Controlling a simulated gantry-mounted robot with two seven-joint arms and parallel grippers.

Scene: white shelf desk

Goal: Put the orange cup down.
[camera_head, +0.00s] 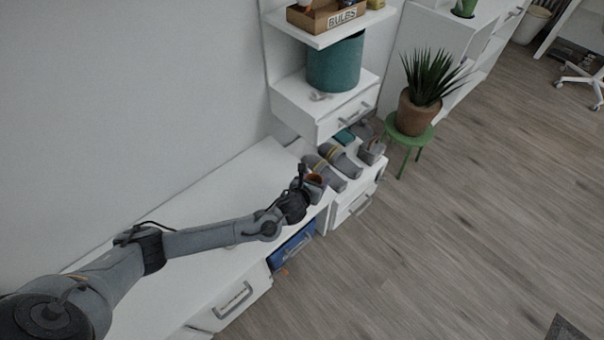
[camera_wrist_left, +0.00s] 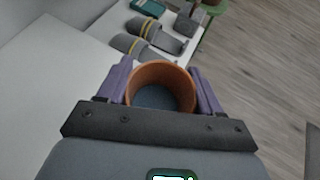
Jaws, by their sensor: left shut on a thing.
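The orange cup (camera_wrist_left: 161,75) is between the two purple fingers of my left gripper (camera_wrist_left: 161,90) in the left wrist view. The fingers are shut on its sides, and I look into its open top. My left gripper (camera_head: 306,182) is over the far end of the white desk (camera_head: 225,200). I cannot tell whether the cup touches the surface below. My right gripper is not in view.
Grey slippers with yellow bands (camera_head: 340,160) lie just beyond the cup. A white shelf with a drawer (camera_head: 335,115) and a teal pot (camera_head: 336,65) stands behind. A potted plant (camera_head: 417,110) sits on a green stool to the right. The desk's middle is clear.

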